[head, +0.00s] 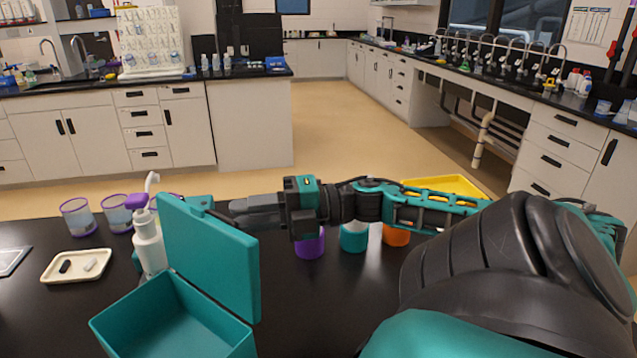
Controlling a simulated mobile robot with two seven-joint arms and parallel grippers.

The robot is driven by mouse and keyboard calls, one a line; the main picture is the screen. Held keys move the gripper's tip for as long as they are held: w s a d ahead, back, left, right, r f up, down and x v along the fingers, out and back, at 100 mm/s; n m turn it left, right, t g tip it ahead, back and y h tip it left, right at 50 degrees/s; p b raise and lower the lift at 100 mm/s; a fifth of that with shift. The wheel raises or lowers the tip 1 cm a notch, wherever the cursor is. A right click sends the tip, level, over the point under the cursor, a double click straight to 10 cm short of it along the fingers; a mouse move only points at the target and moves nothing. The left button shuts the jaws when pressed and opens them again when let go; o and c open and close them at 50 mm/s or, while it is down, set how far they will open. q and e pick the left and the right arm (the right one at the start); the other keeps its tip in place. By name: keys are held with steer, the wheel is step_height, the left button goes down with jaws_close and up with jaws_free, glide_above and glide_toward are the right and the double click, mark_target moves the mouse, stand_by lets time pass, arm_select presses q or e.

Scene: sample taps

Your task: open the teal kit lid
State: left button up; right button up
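The teal kit box (125,325) stands at the front left of the black table, with its inside showing empty in the visible part. Its teal lid (210,260) stands up, roughly upright, along the box's far right edge. My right gripper (228,211) reaches in from the right, with its dark fingers at the top edge of the lid, on the lid's far side. The lid partly hides the fingertips, so I cannot tell whether they touch it or how far apart they are. My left gripper is not in view.
A white pump bottle (149,245) stands close behind the box. A cream tray (77,267) and purple-rimmed cups (78,217) are to the left. Purple (310,245), teal (354,237) and orange (396,235) containers stand beneath my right arm, with a yellow tray (445,185) behind.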

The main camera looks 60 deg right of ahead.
steer(key=v, duration=1.2)
stand_by(0.6)
steer(key=shift+r, duration=0.15)
steer(key=shift+a, duration=0.1)
stand_by(0.6)
